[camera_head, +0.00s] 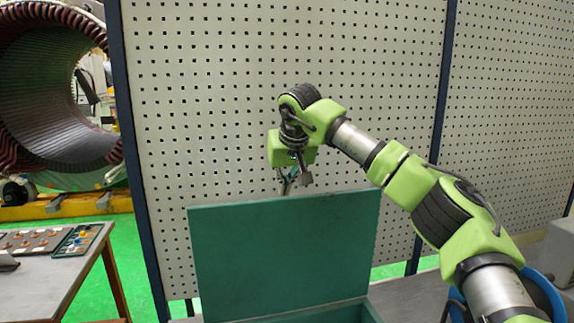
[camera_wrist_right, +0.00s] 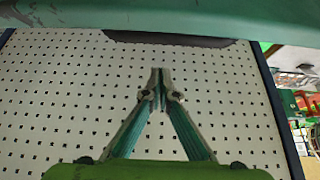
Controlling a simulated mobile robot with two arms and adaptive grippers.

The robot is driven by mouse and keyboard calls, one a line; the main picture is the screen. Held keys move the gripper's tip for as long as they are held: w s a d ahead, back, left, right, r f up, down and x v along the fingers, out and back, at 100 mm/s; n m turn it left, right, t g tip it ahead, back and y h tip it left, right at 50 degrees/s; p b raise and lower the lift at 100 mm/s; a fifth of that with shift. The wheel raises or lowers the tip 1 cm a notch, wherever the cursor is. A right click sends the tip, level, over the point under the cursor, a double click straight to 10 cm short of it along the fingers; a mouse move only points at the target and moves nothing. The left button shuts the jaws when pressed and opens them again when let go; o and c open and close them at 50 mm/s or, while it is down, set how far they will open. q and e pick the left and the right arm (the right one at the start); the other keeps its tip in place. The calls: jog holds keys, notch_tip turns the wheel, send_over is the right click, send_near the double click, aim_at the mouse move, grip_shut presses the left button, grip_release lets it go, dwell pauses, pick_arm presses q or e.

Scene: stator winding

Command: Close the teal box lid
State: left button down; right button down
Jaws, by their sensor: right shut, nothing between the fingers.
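The teal box lid (camera_head: 285,255) stands open and upright in the head view, its flat inner face toward me. The teal box (camera_head: 345,312) shows only as a strip of rim at the bottom edge; its inside is mostly out of view. My right gripper (camera_head: 288,190) is at the lid's top edge, partly hidden behind it. In the right wrist view my right gripper (camera_wrist_right: 160,72) is shut and empty, with its fingertips together. A teal band (camera_wrist_right: 180,14), likely the lid, crosses the top of that view, above the fingertips. My left gripper is not in view.
A pegboard panel (camera_head: 200,90) stands behind the lid, with dark posts at its sides. A table (camera_head: 40,285) with a tray of small parts (camera_head: 78,240) is at the left. A large stator (camera_head: 45,130) stands behind it. A grey work surface (camera_head: 405,300) lies right of the box.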

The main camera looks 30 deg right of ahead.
jog(key=s, duration=0.2)
jog(key=s+a, duration=0.1)
jog(key=s, duration=0.1)
jog(key=shift+f+p, duration=0.15)
jog(key=shift+p, duration=0.25)
jog(key=shift+w+f, duration=0.15)
